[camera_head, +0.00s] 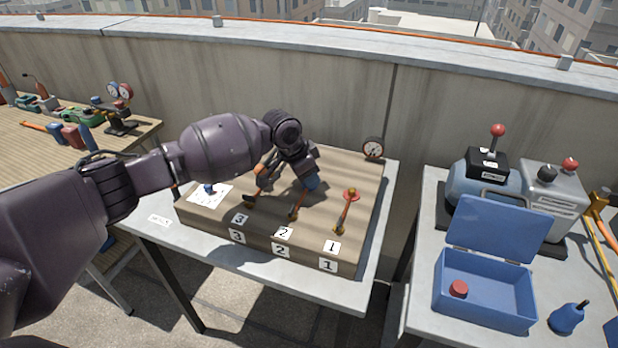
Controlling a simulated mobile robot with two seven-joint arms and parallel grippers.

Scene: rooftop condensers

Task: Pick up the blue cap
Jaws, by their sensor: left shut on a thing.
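My left gripper (307,176) reaches over the wooden board (335,168) and points down at the upper end of the middle copper pipe (297,206), by label 2. It is shut on a small blue piece (313,182) that looks like the blue cap, mostly hidden by the fingers. I cannot tell whether this cap still touches the pipe. Another small dark blue item (209,189) lies on a white card (222,192) at the board's left. My right gripper is not in view.
A pipe with a red cap (352,194) stands by label 1. A gauge (373,147) stands at the board's back right. On the right table, an open blue box (484,315) holds a red cap (458,289). A pump (480,180) stands behind it.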

